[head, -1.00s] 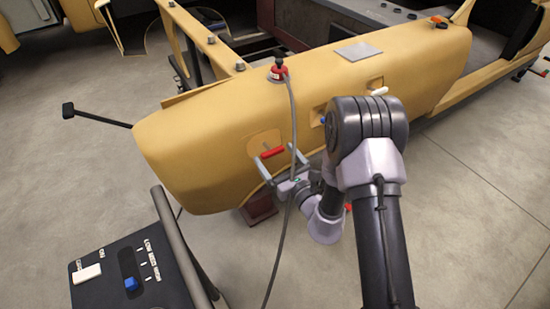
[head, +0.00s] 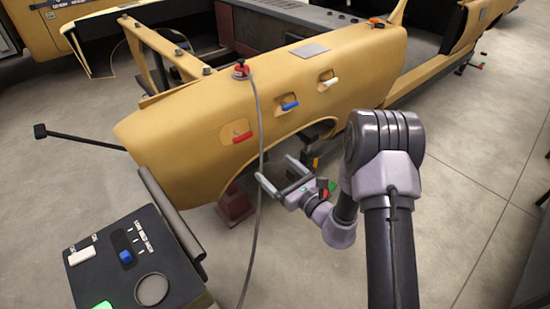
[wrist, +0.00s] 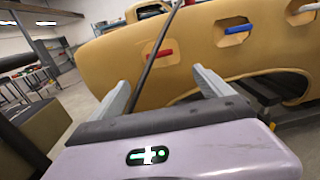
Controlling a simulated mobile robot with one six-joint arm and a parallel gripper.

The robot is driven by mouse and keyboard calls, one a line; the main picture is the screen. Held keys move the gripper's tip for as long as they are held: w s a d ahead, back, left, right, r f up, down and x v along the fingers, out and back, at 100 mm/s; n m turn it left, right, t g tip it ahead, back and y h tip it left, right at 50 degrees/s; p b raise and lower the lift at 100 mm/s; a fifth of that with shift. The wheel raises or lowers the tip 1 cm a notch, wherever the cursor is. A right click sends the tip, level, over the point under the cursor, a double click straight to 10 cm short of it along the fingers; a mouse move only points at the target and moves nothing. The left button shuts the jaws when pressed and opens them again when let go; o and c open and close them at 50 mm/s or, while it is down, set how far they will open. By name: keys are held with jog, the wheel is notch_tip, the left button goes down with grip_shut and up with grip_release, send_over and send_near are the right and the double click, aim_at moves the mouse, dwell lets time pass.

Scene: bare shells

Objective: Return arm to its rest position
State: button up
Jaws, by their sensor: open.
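My gripper (head: 278,178) is open and empty in the head view, its two grey fingers apart in front of the yellow car shell (head: 185,120), near the wheel arch. In the wrist view my gripper (wrist: 167,90) points at the same shell, with a gap between the fingers and the panel. A red handle (head: 242,136), a blue handle (head: 289,105) and a white handle (head: 330,83) sit in recesses along the shell's side. The red handle (wrist: 160,55) also shows between the fingers in the wrist view. My arm is bent in the head view.
A cable (head: 259,150) hangs from a red-based device (head: 240,70) on the shell and passes close to my gripper. A control panel (head: 125,255) with a bar is at lower left. A stand (head: 235,203) is under the shell.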

jog(key=s+a+r+n+g+y, duration=0.55)
jog(key=s+a+r+n, duration=0.2)
jog(key=r, duration=0.35)
jog(key=s+a+r+n+g+h, duration=0.1)
jog(key=s+a+r+n+g, duration=0.15)
jog(key=s+n+g, duration=0.35)
jog(key=s+a+r+n+g+h, duration=0.15)
jog(key=s+r+n, duration=0.25)
jog(key=s, duration=0.5)
jog(key=s+d+n+t+h, duration=0.2)
jog(key=s+d+h, duration=0.3)
jog(key=d, duration=0.3)
jog(key=s+d+n+t+h, duration=0.1)
jog(key=s+d+n+h, duration=0.4)
jog(key=d, duration=0.3)
jog(key=shift+d+r+t+h, duration=0.4)
jog(key=shift+h, duration=0.1)
